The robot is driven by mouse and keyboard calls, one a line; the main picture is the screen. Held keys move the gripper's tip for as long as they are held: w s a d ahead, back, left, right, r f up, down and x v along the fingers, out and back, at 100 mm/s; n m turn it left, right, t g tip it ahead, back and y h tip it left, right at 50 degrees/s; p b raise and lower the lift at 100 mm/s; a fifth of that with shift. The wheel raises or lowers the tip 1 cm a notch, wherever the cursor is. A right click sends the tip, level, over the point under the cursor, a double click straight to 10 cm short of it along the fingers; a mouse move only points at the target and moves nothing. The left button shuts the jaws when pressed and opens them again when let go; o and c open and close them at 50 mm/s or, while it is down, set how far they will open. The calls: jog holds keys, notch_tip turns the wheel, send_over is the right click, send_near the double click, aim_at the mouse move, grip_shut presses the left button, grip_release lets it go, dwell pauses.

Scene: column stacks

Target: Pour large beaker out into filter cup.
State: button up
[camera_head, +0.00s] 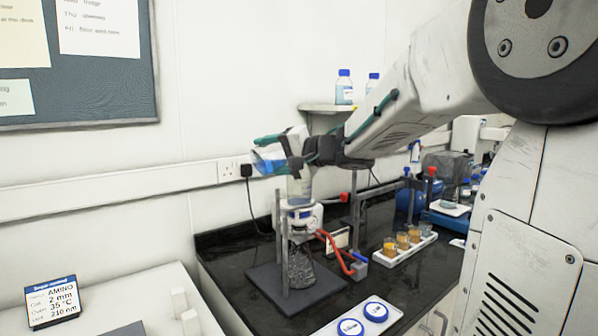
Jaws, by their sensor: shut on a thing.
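My gripper (284,152) is shut on the large beaker (267,160), which holds blue liquid. The beaker is tipped well over, its blue end pointing left. The clear filter cup (300,188) stands upright just below my gripper, on top of a filter assembly with a white collar (301,214). A glass flask (301,268) is under the collar, between the rods of a stand. The gripper fingers hide part of the beaker. I cannot tell whether liquid is running into the cup.
A red hose (336,252) runs right from the filter assembly. A white tray (405,250) with several small amber-filled cups stands to the right. Blue-capped jars (375,311) are at the front. A wall shelf (324,108) with bottles is behind my arm. The black bench (228,250) is bare at left.

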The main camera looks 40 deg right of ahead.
jog(key=shift+d+r+m, duration=0.1)
jog(key=shift+r+m, duration=0.15)
jog(key=shift+m, duration=0.15)
jog(key=shift+d+r+m+t+y, duration=0.3)
jog(key=shift+d+m+t+y, duration=0.1)
jog(key=shift+m, duration=0.1)
jog(key=shift+w+a+r, duration=0.15)
jog(key=shift+a+r, duration=0.05)
jog(key=shift+c, duration=0.2)
jog(key=shift+d+r+m+t+y+p, duration=0.2)
jog(key=shift+r+m+t, duration=0.1)
jog(key=shift+m, duration=0.35)
jog(key=shift+d+r+m+t+y+p, duration=0.1)
jog(key=shift+r+m+t+p, duration=0.15)
jog(key=shift+m, duration=0.4)
dwell(0.7)
jog(key=shift+a+r+m, duration=0.15)
jog(key=shift+r+m, duration=0.1)
jog(key=shift+m, duration=0.05)
